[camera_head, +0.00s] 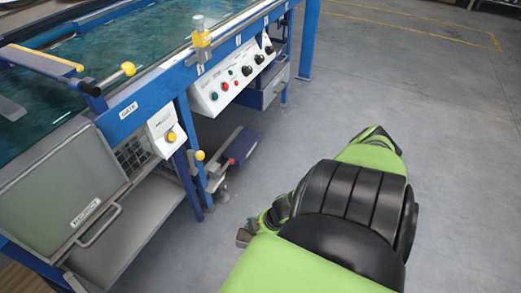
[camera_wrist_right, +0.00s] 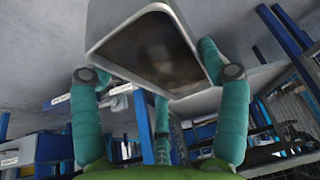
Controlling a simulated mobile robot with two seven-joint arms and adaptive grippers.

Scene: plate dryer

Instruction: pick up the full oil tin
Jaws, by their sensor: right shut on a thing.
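In the right wrist view, a light grey, box-shaped tin (camera_wrist_right: 155,48) with a dark brown, blurred face sits close to the camera, tilted. Teal fingers of my right gripper (camera_wrist_right: 158,82) stand on both sides of it and are shut on it. I cannot read any label, and how full it is cannot be seen. In the head view, my right gripper (camera_head: 245,236) shows only a small part beside my green arm, which hides the rest. The tin does not show there. My left gripper is in no view.
A blue-framed machine (camera_head: 160,85) with a glassy top fills the left of the head view. It has a white control panel (camera_head: 238,88), a grey handled box (camera_head: 75,190) and yellow knobs. Open grey floor (camera_head: 400,80) lies to the right.

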